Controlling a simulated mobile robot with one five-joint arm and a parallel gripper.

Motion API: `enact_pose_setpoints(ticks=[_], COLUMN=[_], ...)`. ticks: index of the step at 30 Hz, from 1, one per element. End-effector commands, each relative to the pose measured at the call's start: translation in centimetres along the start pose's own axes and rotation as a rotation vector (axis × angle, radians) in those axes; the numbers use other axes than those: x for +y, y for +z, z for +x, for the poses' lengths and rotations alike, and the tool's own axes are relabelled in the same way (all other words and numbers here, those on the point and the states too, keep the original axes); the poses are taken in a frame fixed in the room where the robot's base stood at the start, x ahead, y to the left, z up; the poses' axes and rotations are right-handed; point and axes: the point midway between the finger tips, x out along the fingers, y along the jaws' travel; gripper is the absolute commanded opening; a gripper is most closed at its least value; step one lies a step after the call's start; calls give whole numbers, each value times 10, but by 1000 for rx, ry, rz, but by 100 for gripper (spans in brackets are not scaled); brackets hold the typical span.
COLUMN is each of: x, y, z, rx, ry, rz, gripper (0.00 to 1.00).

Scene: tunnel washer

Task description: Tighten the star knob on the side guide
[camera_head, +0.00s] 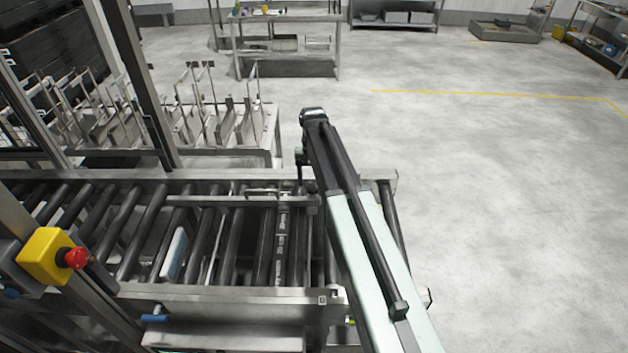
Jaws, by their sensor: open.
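The side guide (240,201) appears to be the thin metal rail lying across the rollers, ending on the right beside my arm. A small dark shape (311,187) sits at the rail's right end. It may be the star knob, but it is too small and too close to my arm to tell. My arm reaches in from the lower right, over the conveyor's right end. My gripper (302,172) hangs down from the arm's tip, close to the right end of the rail. It is open. I cannot tell whether it touches anything.
The roller conveyor (135,245) runs left, with a pale blue panel (174,254) between rollers. A yellow box with a red stop button (76,258) is at front left. A rack of upright metal parts (215,130) stands behind. Open floor (500,200) lies right.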

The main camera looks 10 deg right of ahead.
Motion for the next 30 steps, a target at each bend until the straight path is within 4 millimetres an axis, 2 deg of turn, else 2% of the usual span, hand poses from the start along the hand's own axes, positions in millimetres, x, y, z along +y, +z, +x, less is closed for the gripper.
enact_pose_setpoints(ticks=[1,7,18,20,24,26,30], x=[0,0,0,0,3,8,21], y=[0,2,2,2,6,22,72], z=[-19,-52,-53,-48,-21,-4,29], rx=[0,0,0,0,0,0,0], ry=[0,0,0,0,0,0,0], rz=[0,0,0,0,3,4,-8], gripper=[64,64,64,64,64,64,64])
